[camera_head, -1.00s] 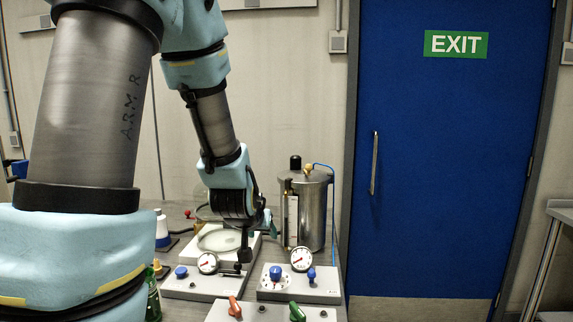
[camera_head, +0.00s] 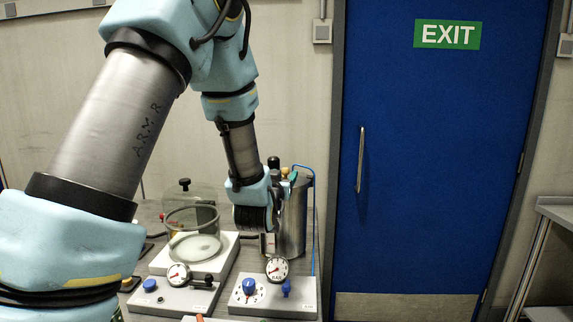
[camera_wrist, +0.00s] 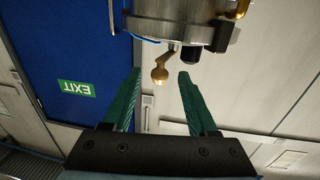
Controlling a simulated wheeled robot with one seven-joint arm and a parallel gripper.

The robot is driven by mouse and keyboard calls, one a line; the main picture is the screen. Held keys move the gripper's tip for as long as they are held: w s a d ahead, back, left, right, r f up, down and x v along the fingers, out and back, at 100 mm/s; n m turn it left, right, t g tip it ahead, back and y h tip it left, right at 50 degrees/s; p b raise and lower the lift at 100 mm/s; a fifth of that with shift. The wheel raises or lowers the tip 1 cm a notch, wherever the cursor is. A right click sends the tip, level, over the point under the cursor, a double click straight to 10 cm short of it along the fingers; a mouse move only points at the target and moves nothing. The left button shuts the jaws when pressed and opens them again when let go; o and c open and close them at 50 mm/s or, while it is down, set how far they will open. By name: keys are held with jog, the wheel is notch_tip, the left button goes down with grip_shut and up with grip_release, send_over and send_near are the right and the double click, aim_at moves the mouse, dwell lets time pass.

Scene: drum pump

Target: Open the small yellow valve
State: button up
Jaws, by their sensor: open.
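The small yellow valve looks like a brass-coloured knob on a short stem (camera_wrist: 160,73) at the rim of a steel vessel (camera_wrist: 175,12) in the wrist view. It shows in the head view as a small yellow spot (camera_head: 293,176) on top of the vessel. My gripper (camera_wrist: 161,76) has two green fingers, spread apart with nothing held. The knob appears between the fingertips in the picture; I cannot tell how far beyond them it lies. In the head view my wrist partly hides the vessel and the fingers are hardly visible.
A black knob (camera_wrist: 190,54) stands close beside the valve. A blue hose (camera_head: 315,225) runs down the vessel's right side. A glass bell jar (camera_head: 190,210) stands left of my wrist. Gauge panels (camera_head: 275,300) lie in front. A blue door (camera_head: 430,170) is at right.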

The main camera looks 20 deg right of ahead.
jog(key=p+x, duration=0.2)
jog(key=x, duration=0.3)
jog(key=shift+w+d, duration=0.25)
jog(key=shift+w, duration=0.05)
jog(key=shift+c, duration=0.3)
grip_shut()
